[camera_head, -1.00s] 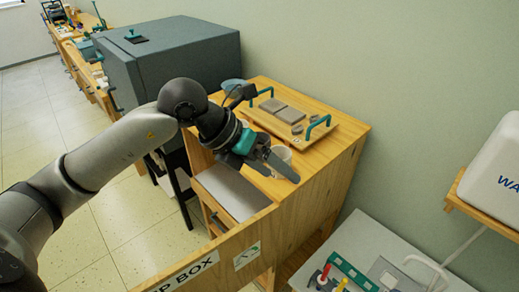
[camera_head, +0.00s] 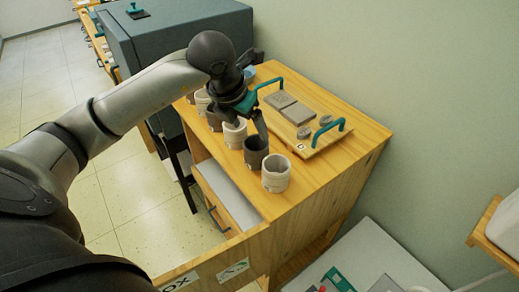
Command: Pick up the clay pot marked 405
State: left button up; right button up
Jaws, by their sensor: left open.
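A row of several clay pots stands along the left edge of the wooden cabinet top (camera_head: 330,108). A pale pot (camera_head: 276,174) is nearest. Behind it come a dark pot (camera_head: 256,152), another pale pot (camera_head: 235,134), a second dark pot (camera_head: 214,120) and a pale one (camera_head: 202,100) at the far end. Marks on them are too small to read, so I cannot tell which is 405. My left gripper (camera_head: 247,124) is open and points down over the middle of the row, with one finger by the nearer dark pot. It partly hides the pots behind. My right gripper is not in view.
A wooden tray (camera_head: 318,146) with teal handles, grey slabs and small discs lies right of the pots. A large grey box (camera_head: 185,38) stands behind. A wall borders the right. A white table (camera_head: 372,250) is at the lower right.

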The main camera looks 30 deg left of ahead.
aim_at(258, 148)
pick_arm(q)
jog(key=x, duration=0.6)
jog(key=shift+f, duration=0.15)
jog(key=shift+w+f, duration=0.1)
jog(key=shift+f, duration=0.35)
jog(key=x, duration=0.3)
jog(key=shift+d+f+p, duration=0.1)
jog(key=shift+f+p, duration=0.2)
jog(key=shift+p, duration=0.1)
jog(key=shift+w+f, duration=0.2)
jog(key=shift+f, duration=0.4)
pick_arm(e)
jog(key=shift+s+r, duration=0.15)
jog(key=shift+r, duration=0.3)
pick_arm(q)
jog(key=c, duration=1.2)
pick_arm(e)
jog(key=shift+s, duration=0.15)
